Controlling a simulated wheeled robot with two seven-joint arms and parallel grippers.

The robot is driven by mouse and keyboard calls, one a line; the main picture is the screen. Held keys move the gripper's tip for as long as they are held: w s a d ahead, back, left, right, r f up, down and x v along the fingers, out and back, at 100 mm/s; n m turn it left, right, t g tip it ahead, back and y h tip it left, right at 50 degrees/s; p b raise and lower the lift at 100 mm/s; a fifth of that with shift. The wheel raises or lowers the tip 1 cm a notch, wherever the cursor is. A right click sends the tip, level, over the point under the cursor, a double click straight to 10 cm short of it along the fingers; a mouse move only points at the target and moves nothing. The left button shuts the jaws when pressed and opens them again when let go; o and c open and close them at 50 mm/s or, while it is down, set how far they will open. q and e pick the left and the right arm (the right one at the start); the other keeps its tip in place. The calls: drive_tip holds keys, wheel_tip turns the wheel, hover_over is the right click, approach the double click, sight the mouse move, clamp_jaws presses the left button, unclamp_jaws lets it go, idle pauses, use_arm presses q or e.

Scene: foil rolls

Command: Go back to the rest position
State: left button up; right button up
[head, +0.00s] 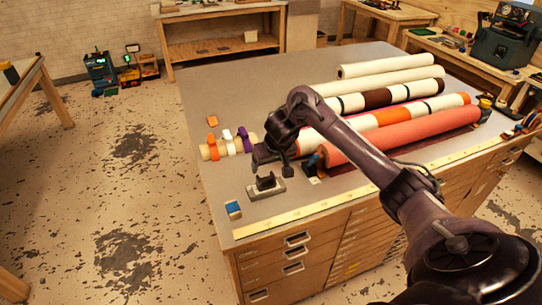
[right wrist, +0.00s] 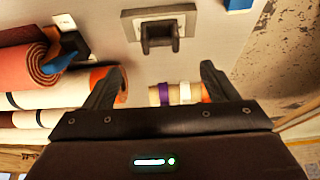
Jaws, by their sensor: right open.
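My right gripper (head: 271,161) hangs over the near left part of the grey table top (head: 224,100). It is open and empty, and in the right wrist view its two fingers (right wrist: 160,82) stand wide apart. Below it in the head view is a small dark holder on a light base (head: 266,187), which also shows beyond the fingertips in the right wrist view (right wrist: 158,35). A small roll with orange, white and purple bands (head: 229,146) lies left of the gripper. My left gripper is not in view.
Several large rolls lie on the right of the table: a red one (head: 400,138), banded ones (head: 377,98) and cream ones (head: 387,66). A blue block (head: 233,210) sits near the left front corner. A yellow ruler strip (head: 330,203) runs along the front edge. The floor at left is mostly clear.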

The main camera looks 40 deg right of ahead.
idle(0.6)
drive_tip(key=s+a+f+n+t+y, duration=0.1)
drive_tip(key=s+a+f+n, duration=0.25)
drive_tip(key=a, duration=0.55)
drive_tip(key=s+a+f+n+t, duration=0.1)
drive_tip(key=s+a+f+n, duration=0.2)
drive_tip(key=a, duration=0.7)
drive_tip(key=s+r+m+g, duration=0.2)
drive_tip(key=s+r+g, duration=0.15)
drive_tip(key=s, duration=1.55)
wheel_tip(320, 180, down, 36)
drive_tip(key=s+d+b, duration=0.1)
drive_tip(key=s+b, duration=0.1)
drive_tip(key=b, duration=0.5)
drive_tip(key=s+d+f+g+b, duration=0.1)
drive_tip(key=s+f+b, duration=0.1)
drive_tip(key=s+f, duration=0.8)
drive_tip(key=s+d+f+g+b, duration=0.1)
drive_tip(key=s+d+f+b, duration=0.1)
drive_tip(key=s+f, duration=0.7)
wheel_tip(320, 180, down, 6)
drive_tip(key=shift+s+d+r+n+b, duration=0.3)
drive_tip(key=shift+s+n+b, duration=0.1)
drive_tip(key=shift+b, duration=0.35)
